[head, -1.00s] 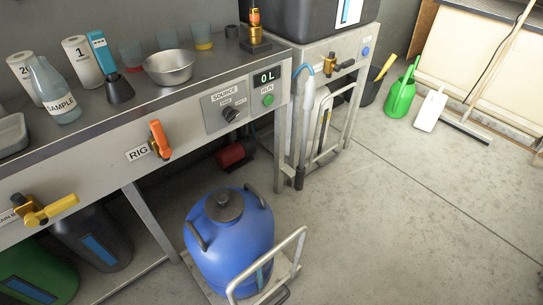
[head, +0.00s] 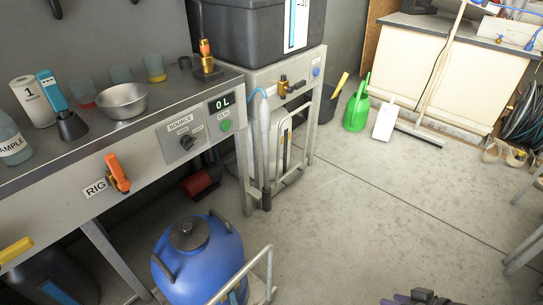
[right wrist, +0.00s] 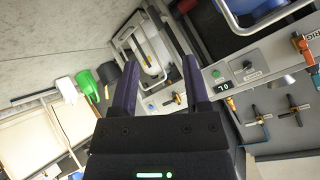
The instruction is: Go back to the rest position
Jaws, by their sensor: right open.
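My right gripper (head: 420,298) shows only as a dark purple-black piece at the bottom edge of the head view, over the floor. In the right wrist view its two fingers (right wrist: 158,72) are spread apart with nothing between them. My left gripper is in neither view.
The steel bench (head: 140,160) with an orange RIG valve (head: 117,174) stands at left. A blue drum (head: 198,262) on a trolley stands before it. A black tank (head: 250,30) sits on a stand behind. A green watering can (head: 357,106) is at the back. The middle floor is clear.

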